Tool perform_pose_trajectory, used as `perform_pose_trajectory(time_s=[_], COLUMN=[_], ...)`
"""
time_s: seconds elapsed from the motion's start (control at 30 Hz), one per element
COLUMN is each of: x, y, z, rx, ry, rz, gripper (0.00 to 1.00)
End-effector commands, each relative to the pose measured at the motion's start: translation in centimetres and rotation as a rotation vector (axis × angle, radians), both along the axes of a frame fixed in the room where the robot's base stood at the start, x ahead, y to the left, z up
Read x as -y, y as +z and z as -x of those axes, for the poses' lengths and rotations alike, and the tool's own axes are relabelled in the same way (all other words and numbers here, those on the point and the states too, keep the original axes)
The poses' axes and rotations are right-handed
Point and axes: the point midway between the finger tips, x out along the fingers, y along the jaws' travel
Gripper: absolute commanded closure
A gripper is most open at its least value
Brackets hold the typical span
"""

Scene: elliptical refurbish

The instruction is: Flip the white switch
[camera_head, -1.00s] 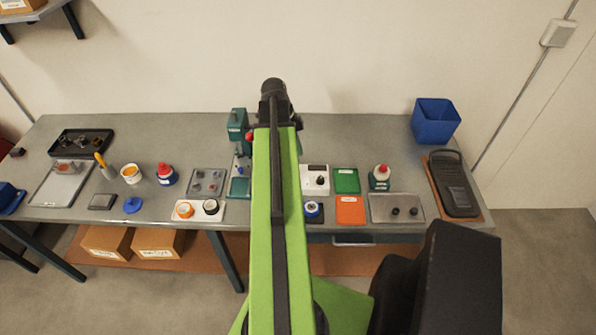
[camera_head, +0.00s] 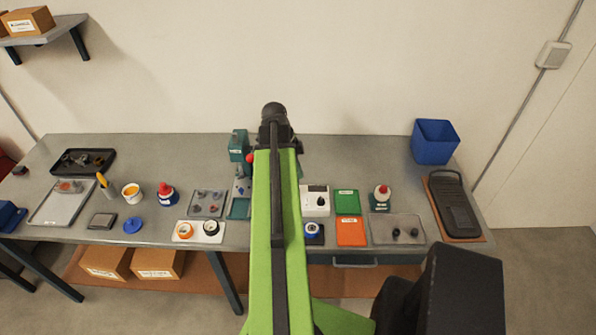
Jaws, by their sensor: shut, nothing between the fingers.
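A white box (camera_head: 553,54), possibly the white switch, is fixed to the wall at the upper right, with a grey conduit running above and below it. It is too small to show whether it has a lever or which way that is set. A white unit with a dark knob (camera_head: 315,200) stands on the workbench, just right of my green arm. My arm reaches up the middle of the picture to a dark joint, well left of the wall box. My gripper's fingers are not visible.
The grey workbench (camera_head: 385,150) spans the view below the wall. A blue bin (camera_head: 434,141) and a black tool case (camera_head: 455,205) stand at its right end. Small parts and trays fill its front. A shelf (camera_head: 45,30) hangs at upper left. Floor shows at right.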

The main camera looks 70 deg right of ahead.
Motion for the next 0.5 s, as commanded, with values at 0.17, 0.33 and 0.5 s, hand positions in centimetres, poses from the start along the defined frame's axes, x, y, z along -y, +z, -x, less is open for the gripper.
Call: perform_pose_trajectory(time_s=[0.17,0.33,0.5], x=[-0.2,-0.7,-1.6], y=[2.0,5.4,9.5], z=[0.0,0.0,-0.9], rx=[0.000,0.000,0.000], ry=[0.002,0.004,0.003], rz=[-0.001,0.000,-0.001], gripper=[1.00,1.00,1.00])
